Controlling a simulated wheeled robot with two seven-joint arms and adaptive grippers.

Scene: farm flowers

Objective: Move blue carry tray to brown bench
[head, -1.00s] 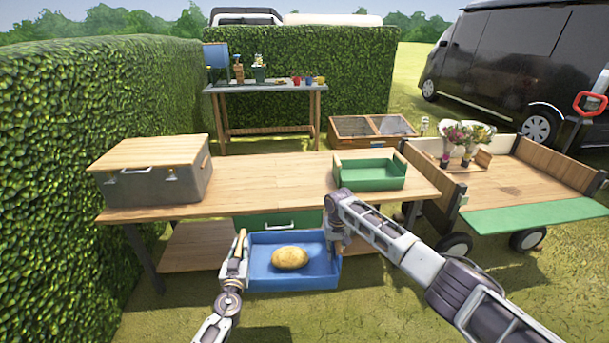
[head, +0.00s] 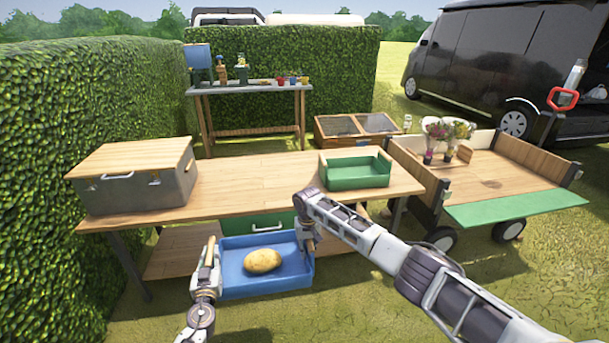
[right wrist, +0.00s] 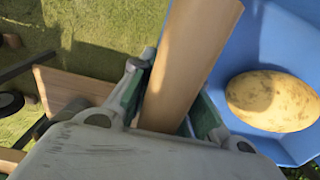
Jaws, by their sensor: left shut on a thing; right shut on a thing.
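The blue carry tray (head: 270,286) hangs between my two grippers in front of the brown bench (head: 245,178), below the level of its top. A potato-like tan object (head: 263,261) lies in the tray; it also shows in the right wrist view (right wrist: 272,101). My left gripper (head: 209,252) is shut on the tray's left side handle. My right gripper (head: 305,232) is shut on the tray's right side, partly hidden by its own arm. In the right wrist view my right gripper (right wrist: 170,105) is closed around a wooden handle (right wrist: 192,60) beside the blue wall.
On the bench stand a grey box with a wooden lid (head: 137,192) at left and a green tray (head: 356,171) at right. Bare wood lies between them. A green drawer (head: 256,224) is under the top. A cart (head: 490,180) with flowers stands at right.

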